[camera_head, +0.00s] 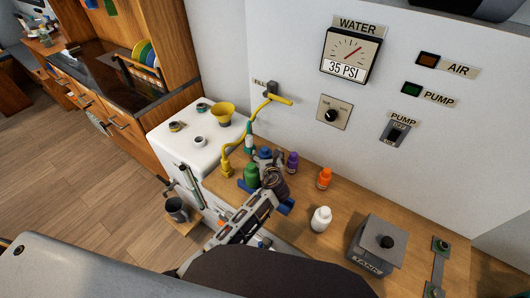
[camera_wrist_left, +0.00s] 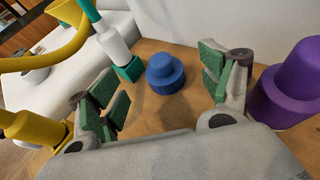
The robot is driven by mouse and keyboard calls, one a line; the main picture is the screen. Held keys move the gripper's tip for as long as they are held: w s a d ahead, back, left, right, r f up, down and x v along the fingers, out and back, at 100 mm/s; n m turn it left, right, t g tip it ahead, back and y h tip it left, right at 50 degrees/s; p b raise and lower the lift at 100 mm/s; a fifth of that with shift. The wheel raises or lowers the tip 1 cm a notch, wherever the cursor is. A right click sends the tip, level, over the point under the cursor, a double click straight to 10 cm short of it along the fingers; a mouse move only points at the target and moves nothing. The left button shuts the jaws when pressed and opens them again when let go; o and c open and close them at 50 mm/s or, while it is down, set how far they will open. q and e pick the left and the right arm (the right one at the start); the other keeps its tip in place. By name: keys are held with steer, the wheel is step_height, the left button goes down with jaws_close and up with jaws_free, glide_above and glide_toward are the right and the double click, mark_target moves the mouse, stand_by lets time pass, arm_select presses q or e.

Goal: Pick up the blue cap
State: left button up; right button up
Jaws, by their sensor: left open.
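The blue cap (camera_wrist_left: 165,75) is a short stepped cylinder standing on the wooden counter in the left wrist view. My left gripper (camera_wrist_left: 160,88) is open, its green-padded fingers spread either side of the cap. The cap is apart from both fingers, and the gap between the fingers is empty. In the head view the blue cap (camera_head: 265,152) shows small and partly hidden by my left gripper (camera_head: 268,163). My right gripper is in neither view.
An orange bottle (camera_head: 324,178), white bottle (camera_head: 321,218) and grey tank box (camera_head: 378,243) are farther right. A yellow hose (camera_head: 236,150) runs at the left.

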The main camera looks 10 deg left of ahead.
mark_target(265, 149)
arm_select(q)
steer(key=shift+x, duration=2.9)
steer(key=c, duration=1.1)
